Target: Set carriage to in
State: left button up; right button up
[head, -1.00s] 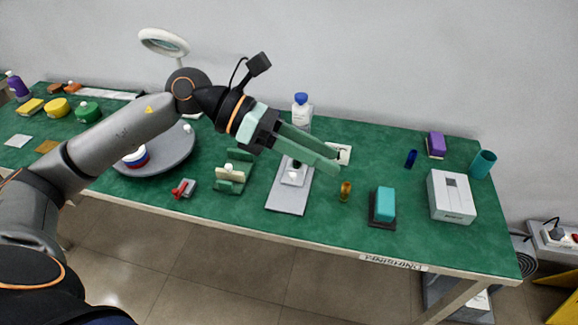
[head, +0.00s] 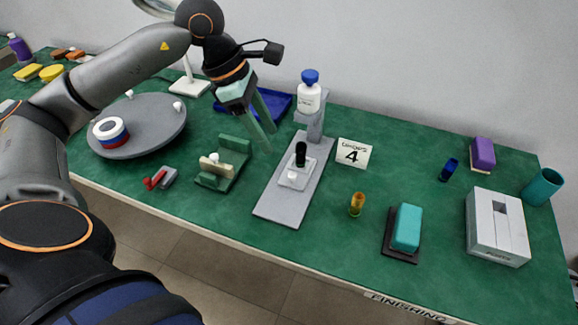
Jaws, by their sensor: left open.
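A grey flat slide base (head: 277,205) lies on the green table, running from the front edge toward the back. A pale square carriage (head: 296,179) with an upright black knob (head: 300,154) sits around the middle of the base. A grey post (head: 316,126) stands at the base's far end, with a white blue-capped bottle (head: 308,98) at its top. My left gripper (head: 269,142) is open and empty, its green fingers pointing down. In the picture it is left of and beyond the knob, apart from it. My right gripper is not in view.
A green fixture (head: 234,157) stands left of the base. A "4" card (head: 353,154), an amber vial (head: 357,204) and a teal block (head: 407,228) are to the right. A grey turntable (head: 150,115) is at the left, and a blue tray (head: 276,101) lies behind the gripper.

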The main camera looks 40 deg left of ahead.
aim_at(292, 174)
pick_arm(q)
jog(key=x, duration=1)
jog(key=shift+d+b, duration=0.1)
jog(key=shift+b, duration=0.2)
grip_shut()
jog(key=shift+w, duration=0.1)
dwell(0.8)
